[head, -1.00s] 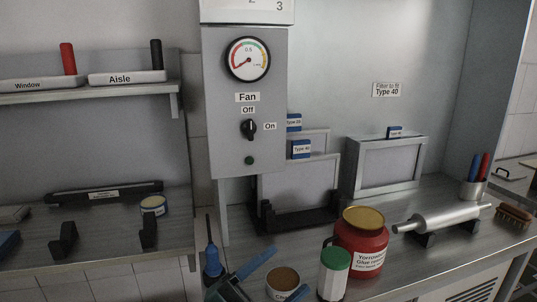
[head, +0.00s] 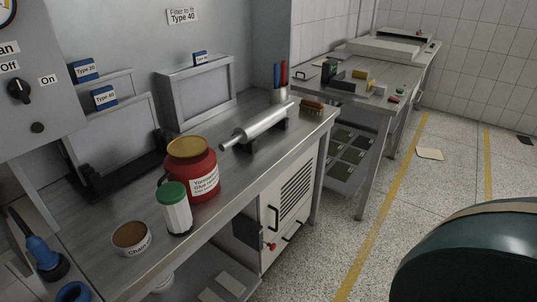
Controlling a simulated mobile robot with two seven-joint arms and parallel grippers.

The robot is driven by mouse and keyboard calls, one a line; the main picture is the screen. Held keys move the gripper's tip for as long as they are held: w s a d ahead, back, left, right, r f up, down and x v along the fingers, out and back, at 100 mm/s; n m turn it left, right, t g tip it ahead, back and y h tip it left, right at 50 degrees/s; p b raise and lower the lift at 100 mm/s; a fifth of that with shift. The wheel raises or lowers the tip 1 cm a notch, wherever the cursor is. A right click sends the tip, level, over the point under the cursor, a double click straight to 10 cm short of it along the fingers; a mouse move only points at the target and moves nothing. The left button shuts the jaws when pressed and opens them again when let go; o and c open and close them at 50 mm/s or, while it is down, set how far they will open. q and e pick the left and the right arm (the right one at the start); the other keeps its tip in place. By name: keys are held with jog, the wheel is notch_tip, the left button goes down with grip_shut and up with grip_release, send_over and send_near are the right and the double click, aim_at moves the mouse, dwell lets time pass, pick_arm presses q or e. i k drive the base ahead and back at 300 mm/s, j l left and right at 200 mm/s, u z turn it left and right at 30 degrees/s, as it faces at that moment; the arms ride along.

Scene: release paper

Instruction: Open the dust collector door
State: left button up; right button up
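A pale cabinet (head: 312,167) with dark vent slats stands under the right end of the workbench. I take it to be the dust collector, but no label on it is readable. Its front has black handles, one (head: 273,220) upright at the left and one (head: 293,231) lower down. A small red knob (head: 272,247) sits near the lower left of the front. A dark area (head: 246,230) lies left of the front; I cannot tell whether it is an opening. The front looks shut. Neither of my grippers is in view.
The metal bench top (head: 112,210) holds a red glue jar (head: 205,178), a green-capped bottle (head: 176,212) and a roller (head: 255,127). A large dark teal rounded shape (head: 470,260) fills the lower right. Speckled floor (head: 330,245) with a yellow line lies open before the cabinet.

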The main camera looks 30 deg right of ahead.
aim_at(280, 200)
jog(key=z, duration=1.3)
